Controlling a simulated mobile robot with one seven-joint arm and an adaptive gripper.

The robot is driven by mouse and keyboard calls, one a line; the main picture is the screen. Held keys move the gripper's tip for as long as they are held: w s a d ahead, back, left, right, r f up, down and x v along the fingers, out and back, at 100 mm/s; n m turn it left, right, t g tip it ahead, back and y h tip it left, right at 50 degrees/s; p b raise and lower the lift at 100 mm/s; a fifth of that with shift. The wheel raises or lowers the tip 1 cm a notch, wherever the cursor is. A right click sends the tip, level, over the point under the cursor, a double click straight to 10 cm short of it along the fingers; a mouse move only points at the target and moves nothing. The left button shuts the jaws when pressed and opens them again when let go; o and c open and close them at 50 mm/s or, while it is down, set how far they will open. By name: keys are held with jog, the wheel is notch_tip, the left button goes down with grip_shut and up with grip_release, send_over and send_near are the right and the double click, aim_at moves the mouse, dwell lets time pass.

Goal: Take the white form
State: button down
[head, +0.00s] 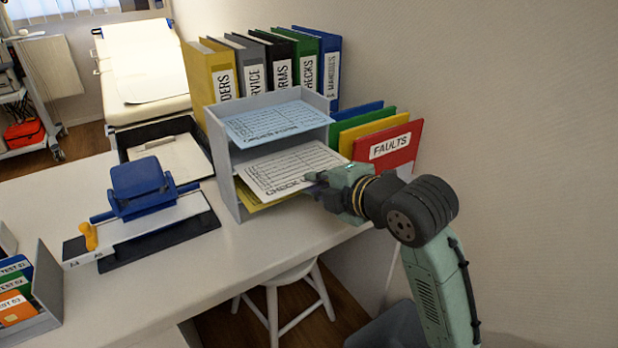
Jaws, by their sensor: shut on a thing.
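The white form (288,170) is a printed sheet with rows of lines and large lettering along its front edge. It lies in the middle level of the grey tray rack (226,177), its front part sticking out toward me. My gripper (318,186) is at the form's front right corner and is shut on it. The fingertips are small here and partly hidden by the hand. A blue form (275,121) lies on the top level above. Part of a yellow sheet (254,205) shows on the level below.
Several upright binders (222,75) stand behind the rack. Coloured folders with a red "FAULTS" folder (388,146) stand to its right, close to my arm. A blue hole punch (140,188) and a black tray (165,133) are left. The desk front is clear.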

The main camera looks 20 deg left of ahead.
jog(key=f+v, duration=0.1)
jog(key=v, duration=0.7)
jog(key=shift+s+d+f, duration=0.25)
jog(key=shift+d+f, duration=0.05)
jog(key=shift+d, duration=0.05)
